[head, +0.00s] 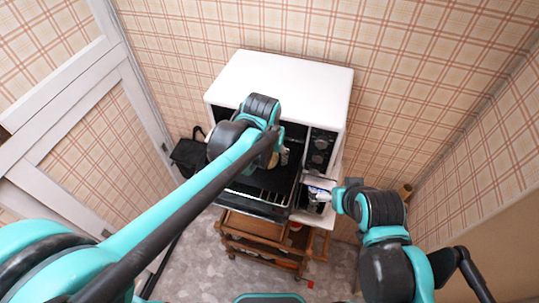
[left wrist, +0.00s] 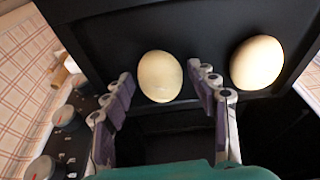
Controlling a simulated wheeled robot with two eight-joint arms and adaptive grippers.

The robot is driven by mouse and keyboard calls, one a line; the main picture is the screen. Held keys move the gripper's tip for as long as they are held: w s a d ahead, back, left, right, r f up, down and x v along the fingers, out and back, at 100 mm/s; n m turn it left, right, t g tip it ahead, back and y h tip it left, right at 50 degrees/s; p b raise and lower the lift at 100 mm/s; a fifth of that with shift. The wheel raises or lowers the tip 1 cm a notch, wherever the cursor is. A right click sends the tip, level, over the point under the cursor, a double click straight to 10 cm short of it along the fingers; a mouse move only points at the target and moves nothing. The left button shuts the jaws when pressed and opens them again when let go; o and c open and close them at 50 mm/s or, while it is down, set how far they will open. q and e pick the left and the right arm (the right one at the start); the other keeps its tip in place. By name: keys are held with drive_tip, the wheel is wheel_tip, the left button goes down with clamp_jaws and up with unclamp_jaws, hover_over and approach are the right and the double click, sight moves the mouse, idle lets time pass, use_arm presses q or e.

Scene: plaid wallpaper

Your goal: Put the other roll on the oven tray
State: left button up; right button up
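Two pale, egg-shaped rolls lie on a black oven tray (left wrist: 215,85) in the left wrist view. One roll (left wrist: 160,76) is at the middle, between and just beyond my left gripper's fingertips (left wrist: 160,82). Small gaps show on both sides of it, so the fingers are open. The other roll (left wrist: 257,62) lies to the right, outside the fingers. In the head view, my left gripper is mostly hidden behind its wrist at the opening of the white oven (head: 285,80). My right gripper (head: 338,198) is by the cart's right side; its finger state is unclear.
The oven door is down, with a wire rack (head: 262,197) at the front. Oven knobs (head: 319,150) are right of the opening. A wooden cart (head: 262,247) stands below. A small white-and-blue item (head: 317,192) is beside my right gripper. A black bag (head: 188,155) is left.

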use_arm(q)
drive_tip(key=shift+w, duration=0.15)
drive_tip(key=shift+r, duration=0.15)
drive_tip(key=d+v, duration=0.1)
drive_tip(key=v, duration=1.1)
drive_tip(key=s+a+f+n+t, duration=0.1)
drive_tip(key=s+a+f, duration=0.3)
drive_tip(key=a, duration=0.5)
drive_tip(key=s+a+f+n+t, duration=0.2)
drive_tip(key=s+a+f+t, duration=0.1)
drive_tip(key=s+a+f, duration=0.2)
drive_tip(key=a+f, duration=0.2)
drive_tip(key=a, duration=0.2)
drive_tip(key=shift+s+a+y+b, duration=0.25)
drive_tip(key=shift+a+y+b, duration=0.05)
drive_tip(key=shift+y, duration=0.1)
drive_tip(key=shift+s, duration=0.1)
